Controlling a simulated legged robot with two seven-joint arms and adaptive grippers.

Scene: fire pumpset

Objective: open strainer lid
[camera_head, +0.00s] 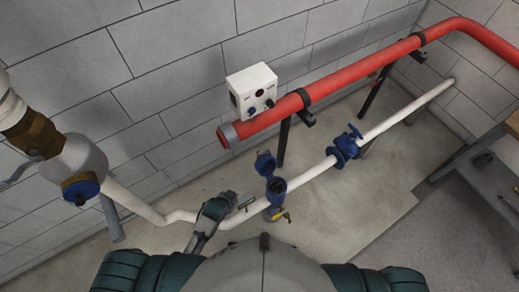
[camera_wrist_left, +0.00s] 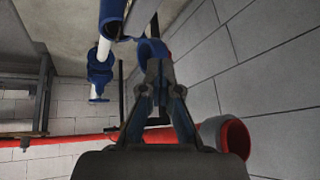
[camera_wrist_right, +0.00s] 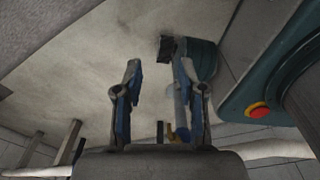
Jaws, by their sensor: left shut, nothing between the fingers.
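The blue strainer (camera_head: 276,187) sits on the white pipe in the head view, and its top shows a dark opening. Its blue lid (camera_head: 265,162) stands raised at the far side of that opening. My left gripper (camera_head: 246,202) is just left of the strainer, shut and empty. In the left wrist view the left gripper's fingertips (camera_wrist_left: 159,64) meet in front of a blue part, likely the lid (camera_wrist_left: 151,48); whether they touch it I cannot tell. My right gripper (camera_wrist_right: 158,68) shows only in its wrist view, open and empty above the floor.
A white pipe (camera_head: 315,172) with a blue valve (camera_head: 345,148) runs along the floor. A red pipe (camera_head: 350,78) and a white control box (camera_head: 252,91) are behind the strainer. A larger white pipe fitting (camera_head: 78,160) is at left, a table (camera_head: 510,125) at right.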

